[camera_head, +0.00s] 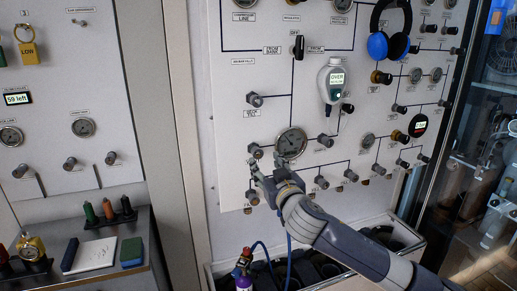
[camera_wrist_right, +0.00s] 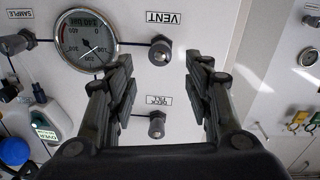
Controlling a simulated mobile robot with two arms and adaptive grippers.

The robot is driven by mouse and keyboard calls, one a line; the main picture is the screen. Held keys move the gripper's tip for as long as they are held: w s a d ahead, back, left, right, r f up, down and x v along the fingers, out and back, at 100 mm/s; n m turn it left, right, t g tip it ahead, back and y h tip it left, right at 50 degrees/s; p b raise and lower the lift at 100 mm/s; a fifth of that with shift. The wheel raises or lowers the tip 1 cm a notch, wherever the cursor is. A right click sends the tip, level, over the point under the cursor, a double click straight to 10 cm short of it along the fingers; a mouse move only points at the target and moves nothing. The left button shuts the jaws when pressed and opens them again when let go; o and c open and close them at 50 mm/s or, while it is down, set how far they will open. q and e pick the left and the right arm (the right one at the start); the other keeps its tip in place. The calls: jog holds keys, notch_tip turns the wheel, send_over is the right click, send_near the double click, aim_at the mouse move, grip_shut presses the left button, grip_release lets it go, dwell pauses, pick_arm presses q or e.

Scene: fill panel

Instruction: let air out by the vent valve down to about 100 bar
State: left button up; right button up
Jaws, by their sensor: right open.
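In the head view the knob (camera_head: 255,150) sits just left of a round pressure gauge (camera_head: 291,142). The gauge also shows in the wrist view (camera_wrist_right: 86,40); I cannot read its needle surely. My right gripper (camera_head: 267,163) is open just below the knob in the head view. In the wrist view its fingers (camera_wrist_right: 160,62) stand apart on either side of the knob, with no clear contact. My left gripper is not in view.
Another knob (camera_wrist_right: 157,125) lies between the fingers' line of sight, above the vent knob in the head view (camera_head: 254,99). A grey device reading OVER (camera_head: 333,82) and blue headphones (camera_head: 390,45) hang to the right. A low bin (camera_head: 215,272) stands below the panel.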

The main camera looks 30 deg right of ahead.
aim_at(258, 153)
jog(key=p+x, duration=0.2)
jog(key=x, duration=0.6)
jog(key=shift+p, duration=0.3)
jog(key=shift+w+d, duration=0.2)
jog(key=shift+w, duration=0.35)
jog(key=c, duration=1.1)
